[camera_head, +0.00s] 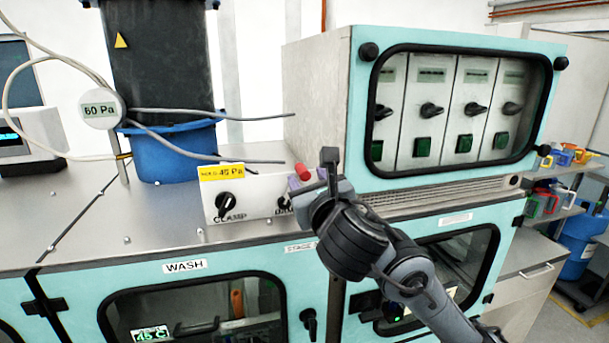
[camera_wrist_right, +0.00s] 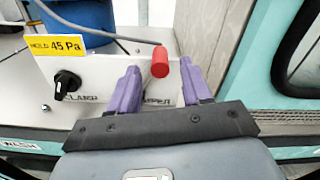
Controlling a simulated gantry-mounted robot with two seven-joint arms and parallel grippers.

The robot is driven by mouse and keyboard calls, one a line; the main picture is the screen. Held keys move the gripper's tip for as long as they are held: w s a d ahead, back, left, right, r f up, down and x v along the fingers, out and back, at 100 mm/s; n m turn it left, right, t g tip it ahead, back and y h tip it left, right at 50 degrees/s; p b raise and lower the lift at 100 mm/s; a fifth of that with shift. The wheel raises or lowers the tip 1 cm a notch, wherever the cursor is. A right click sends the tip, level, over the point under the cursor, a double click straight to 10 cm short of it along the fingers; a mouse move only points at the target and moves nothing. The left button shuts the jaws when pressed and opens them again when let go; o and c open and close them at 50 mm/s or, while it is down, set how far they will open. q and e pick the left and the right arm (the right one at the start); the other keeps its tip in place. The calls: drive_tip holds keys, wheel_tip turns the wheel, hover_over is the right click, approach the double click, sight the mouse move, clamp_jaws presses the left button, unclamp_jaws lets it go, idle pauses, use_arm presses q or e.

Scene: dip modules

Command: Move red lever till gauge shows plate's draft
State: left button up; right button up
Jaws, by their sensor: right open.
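The red lever (camera_head: 302,171) ends in a red knob on the small white control box (camera_head: 240,208). In the right wrist view the red knob (camera_wrist_right: 160,62) shows between the purple fingertips, with room on both sides. My right gripper (camera_head: 309,177) is open at the lever; the wrist view shows its fingers (camera_wrist_right: 160,72) apart. Whether the knob is within their depth is unclear. The round gauge (camera_head: 100,109) reads 60 Pa. The yellow plate (camera_head: 222,173) reads 45 Pa; its wrist-view text (camera_wrist_right: 55,48) reads HOLD 45 Pa. My left gripper is out of view.
A black knob labelled CLAMP (camera_head: 227,203) is left of the lever on the box. A blue tub (camera_head: 173,150) and cables stand behind. A teal cabinet with a windowed switch panel (camera_head: 455,105) stands close to the right. The steel top (camera_head: 90,215) at left is mostly clear.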

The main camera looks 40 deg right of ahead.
drive_tip(key=shift+x, duration=1.65)
clamp_jaws()
